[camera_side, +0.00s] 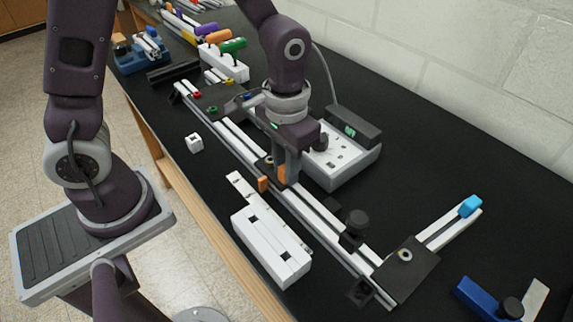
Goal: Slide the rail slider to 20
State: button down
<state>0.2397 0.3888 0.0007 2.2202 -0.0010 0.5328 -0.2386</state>
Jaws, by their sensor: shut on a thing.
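A long white and grey extrusion rail (235,140) runs diagonally across the black table. My gripper (281,176) points down over the middle of the rail, with its fingers closed around a small part there. Orange shows at and beside the fingers, which I take to be the rail slider (263,184); the fingers hide part of it. A black block with a round knob (355,226) sits on the rail further toward the lower right. Any scale marks or numbers are too small to read.
A white box with slots (335,155) stands behind the rail. A white block (270,248) lies in front of it. A black plate (406,262) and a blue-tipped bar (455,220) are at the right. A small white cube (194,142) lies near the table's front edge.

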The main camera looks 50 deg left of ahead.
dwell(0.8)
jog(key=d, duration=0.9)
jog(key=shift+d, duration=0.25)
jog(key=c, duration=1.3)
grip_release()
jog(key=shift+r, duration=0.1)
notch_tip(320, 180, up, 7)
jog(key=shift+f, duration=0.1)
